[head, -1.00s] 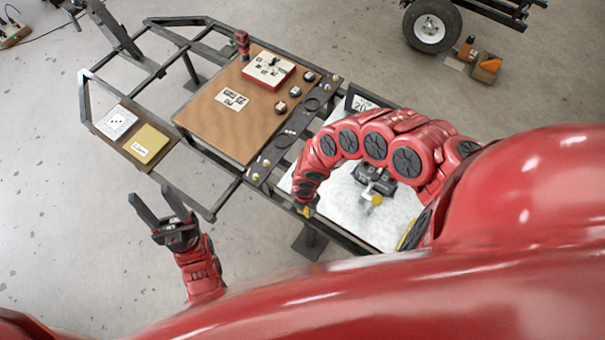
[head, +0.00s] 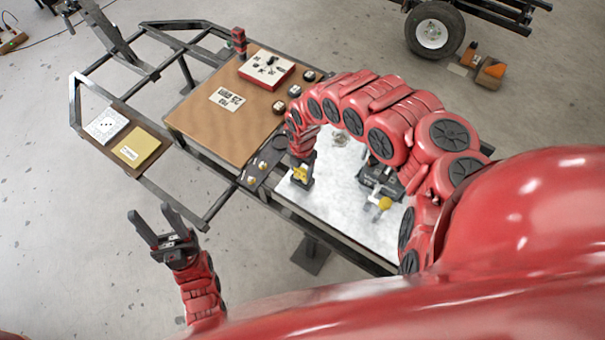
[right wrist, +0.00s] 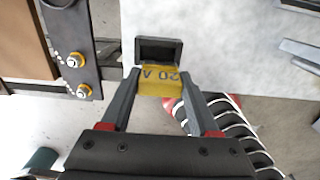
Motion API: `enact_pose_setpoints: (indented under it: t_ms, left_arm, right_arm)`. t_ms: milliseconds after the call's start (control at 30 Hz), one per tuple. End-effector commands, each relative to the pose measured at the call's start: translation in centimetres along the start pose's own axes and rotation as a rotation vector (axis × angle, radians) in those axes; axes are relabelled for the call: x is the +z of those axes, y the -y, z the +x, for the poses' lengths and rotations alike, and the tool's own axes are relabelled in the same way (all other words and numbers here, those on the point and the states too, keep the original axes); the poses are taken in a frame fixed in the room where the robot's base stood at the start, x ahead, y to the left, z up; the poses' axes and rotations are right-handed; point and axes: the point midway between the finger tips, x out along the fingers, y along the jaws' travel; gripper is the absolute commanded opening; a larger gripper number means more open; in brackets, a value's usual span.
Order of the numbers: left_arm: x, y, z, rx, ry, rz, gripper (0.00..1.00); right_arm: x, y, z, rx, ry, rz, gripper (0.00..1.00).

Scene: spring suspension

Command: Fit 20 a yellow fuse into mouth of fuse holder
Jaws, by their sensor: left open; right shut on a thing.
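My right gripper (right wrist: 158,82) is shut on a yellow fuse (right wrist: 161,80), marked "20 A", in the right wrist view. The fuse also shows as a small yellow spot in the head view (head: 300,173), under my right arm at the left part of the white board. A dark rectangular frame with a hollow middle, seemingly the fuse holder (right wrist: 158,43), lies just past the fuse's far end. I cannot tell whether the fuse touches it or enters its mouth. My left gripper (head: 152,212) is open and empty, off the bench at lower left in the head view.
The white board (head: 340,212) bears a dark fixture with a yellow knob (head: 384,203). A dark strip with brass fittings (right wrist: 75,60) lies left of my right gripper. A brown board (head: 205,125) and a red-and-white box (head: 268,69) are further back. Yellow and white pads are at left.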

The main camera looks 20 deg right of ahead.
Motion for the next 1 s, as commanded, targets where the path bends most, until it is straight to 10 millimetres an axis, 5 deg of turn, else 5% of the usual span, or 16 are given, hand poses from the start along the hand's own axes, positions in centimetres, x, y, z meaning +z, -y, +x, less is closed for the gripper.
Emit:
enact_pose_setpoints:
  t_ms: [533,867,900,1000]
  left_arm:
    - [-0.1,0.0,0.5,0.0,0.0,0.0,0.5]
    - [-0.1,0.0,0.3,0.0,0.0,0.0,0.5]
    - [-0.1,0.0,0.2,0.0,0.0,0.0,0.5]
    - [-0.1,0.0,0.3,0.0,0.0,0.0,0.5]
  right_arm:
    - [1.0,-0.5,3.5,-0.004,0.0,0.003,0.08]
    - [1.1,-0.5,3.8,-0.004,0.003,0.002,0.08]
    - [1.1,-0.5,3.9,-0.004,0.003,0.002,0.63]
    - [1.1,-0.5,3.8,-0.004,0.003,0.002,0.81]
